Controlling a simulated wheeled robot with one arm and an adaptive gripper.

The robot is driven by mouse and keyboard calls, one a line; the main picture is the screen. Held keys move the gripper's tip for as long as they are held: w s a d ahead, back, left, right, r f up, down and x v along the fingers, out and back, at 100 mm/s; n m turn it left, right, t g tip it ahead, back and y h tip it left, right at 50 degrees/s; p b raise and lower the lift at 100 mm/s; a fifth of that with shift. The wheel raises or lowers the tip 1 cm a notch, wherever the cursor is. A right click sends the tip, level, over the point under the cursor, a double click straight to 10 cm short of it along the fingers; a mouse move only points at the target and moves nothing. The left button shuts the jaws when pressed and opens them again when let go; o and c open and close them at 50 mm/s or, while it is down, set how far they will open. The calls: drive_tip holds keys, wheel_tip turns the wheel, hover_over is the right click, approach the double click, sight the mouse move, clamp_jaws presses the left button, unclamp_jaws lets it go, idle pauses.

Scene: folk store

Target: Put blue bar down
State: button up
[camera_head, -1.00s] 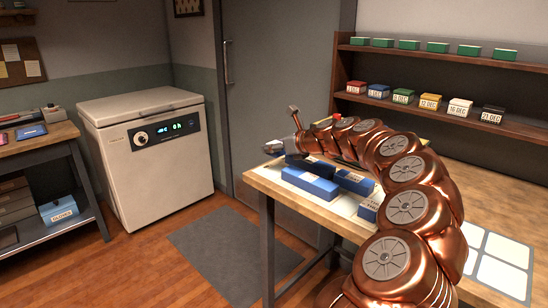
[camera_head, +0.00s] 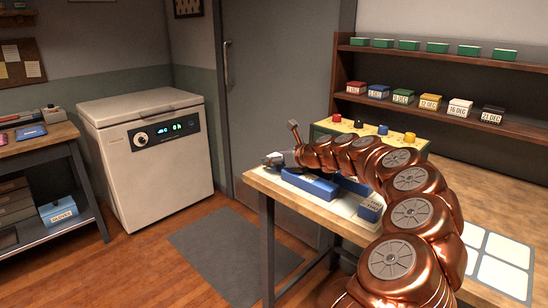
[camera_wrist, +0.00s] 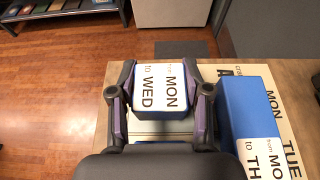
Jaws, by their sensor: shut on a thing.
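My gripper (camera_wrist: 160,105) is shut on a blue bar (camera_wrist: 124,75) in the wrist view. The bar's white label reads "from MON to WED" and faces the camera. Its underside is hidden, so I cannot tell whether it touches the surface. In the head view my gripper (camera_head: 274,160) is low over the far left end of the wooden table (camera_head: 450,185). The held bar is hard to tell apart there from the blue bars (camera_head: 312,186) beside it.
A longer blue bar (camera_wrist: 239,105) labelled "from MON to TH…" lies right of the held one on a board with weekday names (camera_wrist: 280,110). A yellowish box with coloured knobs (camera_head: 357,130) stands behind my arm. Floor lies beyond the table edge.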

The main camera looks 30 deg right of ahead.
drive_tip(key=shift+a+f, duration=0.1)
drive_tip(key=shift+f, duration=0.25)
drive_tip(key=o, duration=0.8)
drive_tip(key=shift+c, duration=0.2)
drive_tip(key=o, duration=0.3)
drive_tip(key=shift+f, duration=0.25)
drive_tip(key=shift+r+b, duration=0.4)
drive_tip(key=v, duration=0.4)
drive_tip(key=p+v, duration=0.1)
drive_tip(key=v, duration=0.3)
drive_tip(key=r+v, duration=0.1)
drive_tip(key=v, duration=0.3)
drive_tip(key=shift+r, duration=0.1)
